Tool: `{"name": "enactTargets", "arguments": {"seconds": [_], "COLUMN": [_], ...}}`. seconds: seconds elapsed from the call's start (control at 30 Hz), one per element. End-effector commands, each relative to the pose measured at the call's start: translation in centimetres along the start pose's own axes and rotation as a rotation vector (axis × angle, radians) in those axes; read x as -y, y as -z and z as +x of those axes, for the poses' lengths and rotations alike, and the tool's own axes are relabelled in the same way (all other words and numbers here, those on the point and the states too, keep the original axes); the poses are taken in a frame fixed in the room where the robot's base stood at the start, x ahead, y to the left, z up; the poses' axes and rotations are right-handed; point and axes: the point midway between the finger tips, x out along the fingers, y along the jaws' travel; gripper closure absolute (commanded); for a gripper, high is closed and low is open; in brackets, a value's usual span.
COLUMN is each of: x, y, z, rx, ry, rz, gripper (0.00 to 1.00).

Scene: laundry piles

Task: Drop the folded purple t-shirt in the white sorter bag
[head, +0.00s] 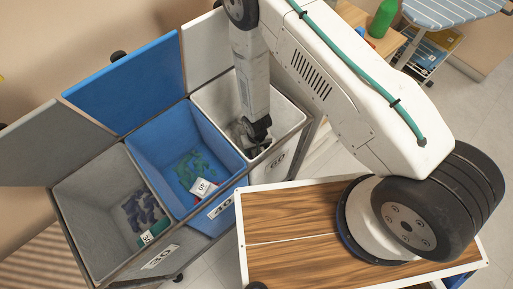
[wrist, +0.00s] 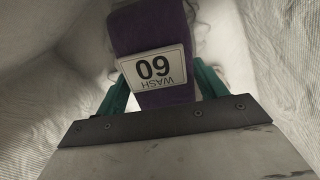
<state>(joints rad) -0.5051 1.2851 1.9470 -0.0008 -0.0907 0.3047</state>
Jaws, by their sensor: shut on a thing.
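The folded purple t-shirt (wrist: 145,30) shows in the wrist view with a white tag (wrist: 154,66) reading "WASH 60". My gripper (wrist: 162,84) is shut on it, with a teal finger on each side. Pale fabric walls of the white sorter bag (wrist: 45,65) surround the shirt and gripper. In the head view the white bag (head: 284,113) is the right one of three, with "60" on its front. My arm reaches down into it, and my gripper (head: 253,143) is partly hidden there. I cannot make out the shirt in the head view.
The blue bag (head: 150,130) in the middle holds green and red cloth and a "40" tag. The grey bag (head: 85,195) at left holds dark blue cloth and a "30" tag. Raised lids (head: 125,85) stand behind. A green bottle (head: 382,18) stands at upper right.

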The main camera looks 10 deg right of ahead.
Motion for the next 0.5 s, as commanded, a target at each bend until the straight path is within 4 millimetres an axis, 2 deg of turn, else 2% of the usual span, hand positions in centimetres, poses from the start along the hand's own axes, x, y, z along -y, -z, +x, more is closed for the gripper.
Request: {"name": "enactTargets", "arguments": {"seconds": [0.4,0.43,0.5], "x": [0.02,0.01,0.01], "y": [0.02,0.01,0.01], "z": [0.99,1.00,0.99], "rx": [-0.001,0.000,0.000], "ry": [0.000,0.000,0.000], "rz": [0.000,0.000,0.000], "gripper": [0.56,0.24,0.08]}}
